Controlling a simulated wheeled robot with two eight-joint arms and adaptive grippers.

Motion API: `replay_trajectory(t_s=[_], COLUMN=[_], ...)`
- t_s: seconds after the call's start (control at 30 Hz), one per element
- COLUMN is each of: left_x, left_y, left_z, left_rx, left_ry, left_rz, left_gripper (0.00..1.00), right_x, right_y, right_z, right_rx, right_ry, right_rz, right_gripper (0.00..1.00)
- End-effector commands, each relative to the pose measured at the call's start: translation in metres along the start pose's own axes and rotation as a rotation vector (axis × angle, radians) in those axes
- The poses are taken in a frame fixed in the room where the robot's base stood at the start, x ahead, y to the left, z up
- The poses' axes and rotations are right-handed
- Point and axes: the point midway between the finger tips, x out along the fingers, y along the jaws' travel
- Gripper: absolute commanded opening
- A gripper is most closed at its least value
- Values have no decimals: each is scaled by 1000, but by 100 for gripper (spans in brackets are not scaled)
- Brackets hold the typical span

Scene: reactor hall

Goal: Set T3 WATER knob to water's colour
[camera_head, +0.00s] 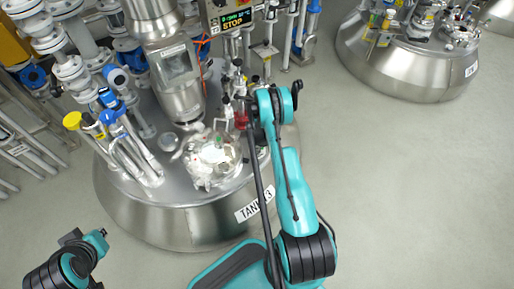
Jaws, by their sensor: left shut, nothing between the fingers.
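The tank labelled TANK 3 (255,205) is a round steel vessel with valves, pipes and a glass port on its lid. I cannot read a WATER label, so I cannot tell which knob is the T3 WATER knob. A small red part (241,120) shows on the lid, left of my right arm's end. My right arm reaches up over the tank; its gripper is mostly hidden behind the arm's end among the fittings. My left gripper (73,238) is shut and empty at the lower left, over the floor and apart from the tank.
A lit display (232,20) reads STOP above the tank. Blue valves (112,100) and a yellow cap (72,121) crowd the lid's left side. Pipes and a rack stand at far left. Another steel tank (405,70) is at upper right. The floor (420,200) at right is clear.

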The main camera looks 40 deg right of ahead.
Motion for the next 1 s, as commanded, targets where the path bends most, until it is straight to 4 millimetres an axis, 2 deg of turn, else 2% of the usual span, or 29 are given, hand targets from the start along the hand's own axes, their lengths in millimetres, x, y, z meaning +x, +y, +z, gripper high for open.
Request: replay_trajectory(t_s=[0.5,1.0], left_x=[0,0], left_y=[0,0], left_z=[0,0], left_rx=[0,0], left_ry=[0,0], left_rz=[0,0], left_gripper=[0,0], right_x=[0,0], right_y=[0,0], right_z=[0,0], right_rx=[-434,-598], right_ry=[0,0], right_rz=[1,1], right_gripper=[3,3])
